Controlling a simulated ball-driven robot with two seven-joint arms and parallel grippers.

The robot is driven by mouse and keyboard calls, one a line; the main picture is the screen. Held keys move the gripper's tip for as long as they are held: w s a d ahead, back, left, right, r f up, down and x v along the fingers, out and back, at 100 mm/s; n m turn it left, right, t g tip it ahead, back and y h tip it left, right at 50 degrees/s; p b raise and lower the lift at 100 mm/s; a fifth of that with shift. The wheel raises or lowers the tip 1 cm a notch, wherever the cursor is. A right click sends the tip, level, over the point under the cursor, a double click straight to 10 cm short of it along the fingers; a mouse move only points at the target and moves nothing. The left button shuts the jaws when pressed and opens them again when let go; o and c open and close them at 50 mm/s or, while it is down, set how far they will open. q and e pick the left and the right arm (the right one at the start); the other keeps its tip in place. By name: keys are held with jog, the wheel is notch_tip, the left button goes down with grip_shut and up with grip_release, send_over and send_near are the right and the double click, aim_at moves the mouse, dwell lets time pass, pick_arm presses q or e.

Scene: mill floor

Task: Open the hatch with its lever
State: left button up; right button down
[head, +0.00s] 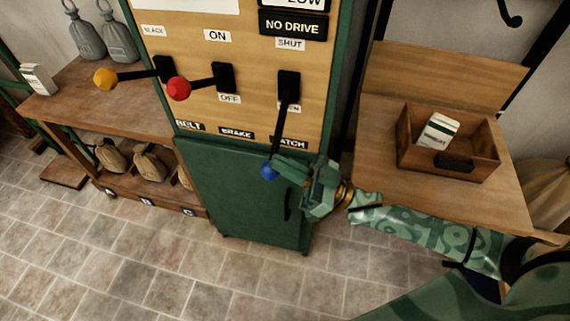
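The hatch lever (281,130) is a black rod with a blue knob (268,171), the rightmost of three levers on the wooden panel. It slants down from its black mount, past a label partly hidden by the rod and reading "EN"; "SHUT" is above the mount. A partly covered label ending "ATCH" is below. My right gripper (281,169) reaches in from the right with its fingertips at the blue knob, seemingly touching it. The fingers overlap, so I cannot tell whether they are closed on it. My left gripper is not in view.
The belt lever with a yellow knob (105,79) and the brake lever with a red knob (179,89) stand out to the left. A green cabinet door (240,190) is below the panel. A wooden box (420,153) holding a carton stands on the right table (385,180).

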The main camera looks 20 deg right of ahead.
jog(key=shift+f, duration=0.3)
notch_tip(320, 180, up, 5)
jog(key=p, duration=0.5)
jog(key=b+v, duration=0.2)
jog(key=v, duration=0.8)
jog(key=shift+d+f, duration=0.2)
jog(key=shift+d, duration=0.1)
jog(key=shift+s, duration=0.15)
jog(key=shift+f, duration=0.1)
